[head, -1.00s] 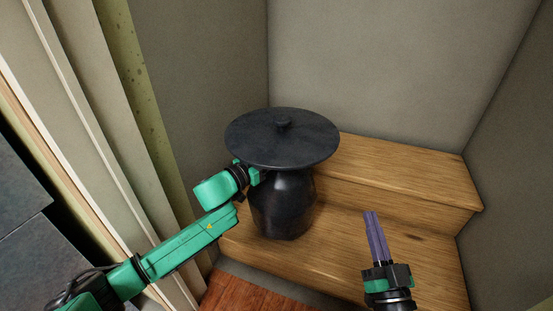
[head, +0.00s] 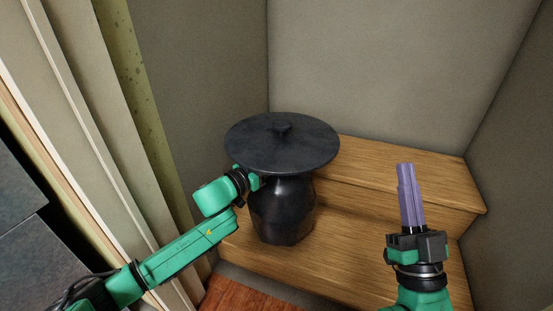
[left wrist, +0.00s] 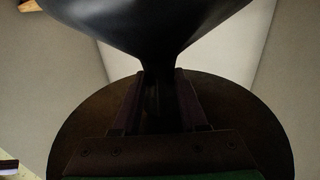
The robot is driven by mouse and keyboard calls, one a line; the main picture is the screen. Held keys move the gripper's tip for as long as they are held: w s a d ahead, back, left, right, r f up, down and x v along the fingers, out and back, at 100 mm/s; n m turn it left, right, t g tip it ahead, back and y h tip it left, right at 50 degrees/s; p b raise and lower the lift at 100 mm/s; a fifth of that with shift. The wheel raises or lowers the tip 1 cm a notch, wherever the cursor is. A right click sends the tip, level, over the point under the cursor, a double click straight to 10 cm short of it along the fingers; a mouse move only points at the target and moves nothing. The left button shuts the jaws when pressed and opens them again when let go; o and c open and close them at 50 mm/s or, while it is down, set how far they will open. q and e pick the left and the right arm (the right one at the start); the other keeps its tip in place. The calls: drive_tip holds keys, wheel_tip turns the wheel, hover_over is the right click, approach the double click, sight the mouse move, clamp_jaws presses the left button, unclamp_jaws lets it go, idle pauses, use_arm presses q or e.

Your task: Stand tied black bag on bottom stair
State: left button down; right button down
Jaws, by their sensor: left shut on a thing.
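The tied black bag (head: 282,208) is a dark, rounded body with a pinched neck and a wide flat disc-like top (head: 283,142). It is upright at the left part of the bottom stair (head: 345,255); its base appears at the tread, but I cannot tell whether it bears weight. My left gripper (head: 258,178) is shut on the neck, just under the disc, its fingertips partly hidden. In the left wrist view the fingers clasp the narrow neck (left wrist: 158,85), with the body above and the disc behind. My right gripper (head: 409,172) is shut and empty, right of the bag.
A second wooden step (head: 420,180) rises behind the bottom one. Grey walls (head: 370,70) close in the back and both sides. The right half of the bottom tread is clear. Reddish wooden floor (head: 240,296) lies in front.

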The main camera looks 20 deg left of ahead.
use_arm(q)
drive_tip(key=shift+r, duration=0.1)
drive_tip(key=shift+c, duration=2.2)
unclamp_jaws()
